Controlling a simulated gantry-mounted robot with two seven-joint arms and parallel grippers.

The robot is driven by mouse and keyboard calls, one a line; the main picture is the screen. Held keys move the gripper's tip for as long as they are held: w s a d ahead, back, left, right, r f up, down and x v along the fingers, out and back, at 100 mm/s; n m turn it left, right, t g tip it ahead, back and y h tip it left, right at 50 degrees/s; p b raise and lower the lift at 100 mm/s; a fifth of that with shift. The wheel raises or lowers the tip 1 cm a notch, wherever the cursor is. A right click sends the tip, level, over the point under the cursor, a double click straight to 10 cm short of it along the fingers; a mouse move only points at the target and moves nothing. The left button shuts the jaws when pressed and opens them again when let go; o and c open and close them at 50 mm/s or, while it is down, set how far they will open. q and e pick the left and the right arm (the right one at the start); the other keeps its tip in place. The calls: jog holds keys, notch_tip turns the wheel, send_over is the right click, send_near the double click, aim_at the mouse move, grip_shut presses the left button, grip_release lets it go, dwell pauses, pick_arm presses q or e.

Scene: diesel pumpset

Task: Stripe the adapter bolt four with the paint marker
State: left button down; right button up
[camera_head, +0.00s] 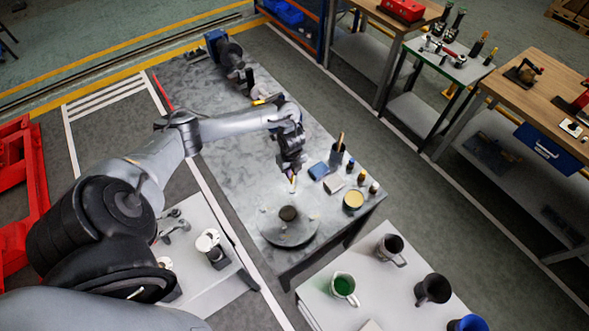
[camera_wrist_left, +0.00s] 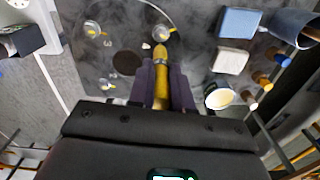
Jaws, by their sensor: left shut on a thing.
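My left gripper (camera_head: 291,170) is shut on the paint marker (camera_head: 293,184), which points down over the round grey adapter plate (camera_head: 284,235). In the left wrist view, the yellow marker (camera_wrist_left: 161,85) sits between the two dark fingers (camera_wrist_left: 161,82), its tip pointing away. A small bolt (camera_wrist_left: 163,33) shows just past the tip; I cannot tell whether they touch. Other bolts show at the plate's left (camera_wrist_left: 92,28) and near left (camera_wrist_left: 105,86). The plate has a dark central hole (camera_head: 288,213). No numbers are readable on the bolts. My right gripper is out of view.
Right of the plate stand a cup with a brush (camera_head: 336,157), a blue block (camera_head: 318,171), a pale block (camera_head: 333,185), a yellow-topped tin (camera_head: 353,200) and small bottles (camera_head: 362,177). A pump assembly (camera_head: 232,60) occupies the bench's far end.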

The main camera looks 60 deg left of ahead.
aim_at(292, 183)
pick_arm(q)
jog(key=shift+r, duration=0.1)
notch_tip(292, 183, down, 4)
jog(key=shift+r+b, duration=0.15)
jog(key=shift+b, duration=1.1)
jog(key=shift+w+f+b, duration=0.1)
jog(key=shift+f+b, duration=0.2)
jog(key=shift+f, duration=0.25)
jog(key=shift+w+a, duration=0.1)
jog(key=shift+a, duration=0.05)
jog(key=shift+f, duration=0.2)
jog(key=shift+s+d+p, duration=0.35)
jog(key=shift+d, duration=0.05)
dwell(1.1)
dwell(0.9)
jog(key=shift+r+p, duration=0.25)
jog(key=shift+p, duration=0.15)
